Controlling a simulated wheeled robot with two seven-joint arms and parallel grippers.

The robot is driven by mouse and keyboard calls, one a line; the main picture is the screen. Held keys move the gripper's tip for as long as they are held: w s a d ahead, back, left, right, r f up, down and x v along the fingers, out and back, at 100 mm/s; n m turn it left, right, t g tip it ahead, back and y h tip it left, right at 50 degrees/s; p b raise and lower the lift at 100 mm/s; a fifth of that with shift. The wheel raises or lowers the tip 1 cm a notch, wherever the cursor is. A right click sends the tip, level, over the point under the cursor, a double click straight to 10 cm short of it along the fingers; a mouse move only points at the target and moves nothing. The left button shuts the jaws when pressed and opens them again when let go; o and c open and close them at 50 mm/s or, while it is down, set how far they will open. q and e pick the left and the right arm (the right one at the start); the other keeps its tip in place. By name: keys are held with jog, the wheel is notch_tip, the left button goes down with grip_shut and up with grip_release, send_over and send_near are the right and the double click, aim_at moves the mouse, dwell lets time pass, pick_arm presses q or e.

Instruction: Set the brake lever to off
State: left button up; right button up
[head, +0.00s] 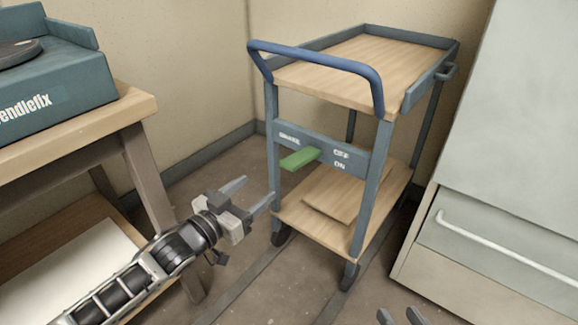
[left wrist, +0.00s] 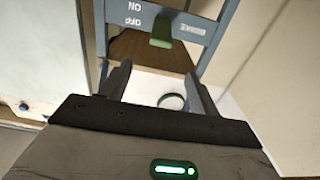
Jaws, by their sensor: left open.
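The green brake lever (head: 300,158) sticks out from the blue-grey front panel (head: 345,163) of a trolley. The panel has "OFF" printed above "ON" to the right of the lever. I cannot tell clearly which word the lever is set to. My left gripper (head: 257,189) is open and empty, below and left of the lever and apart from it. In the left wrist view the lever (left wrist: 161,30) shows beyond and between the open fingers (left wrist: 158,82), with the lettering upside down. Only the fingertips of my right gripper (head: 400,316) show at the bottom edge, spread apart.
The trolley has a blue handle (head: 320,57), a wooden top (head: 360,68) and a lower shelf (head: 300,215). A wooden workbench (head: 70,139) with a teal machine (head: 50,75) stands at left. A pale cabinet (head: 510,120) with a drawer handle stands at right. Floor before the trolley is open.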

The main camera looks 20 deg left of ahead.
aim_at(286, 165)
pick_arm(q)
jog(key=b+x, duration=0.3)
jog(key=x, duration=0.8)
jog(key=shift+w+d+f, duration=0.1)
jog(key=shift+w+f, duration=0.1)
jog(key=shift+w, duration=0.1)
jog(key=shift+w+d, duration=0.15)
jog(key=shift+w, duration=0.25)
jog(key=shift+r, duration=0.1)
pick_arm(e)
jog(key=shift+w+a+r+m+t+y, duration=0.2)
jog(key=shift+a+r+m+t+y, duration=0.3)
jog(key=shift+a+r+m+y, duration=0.1)
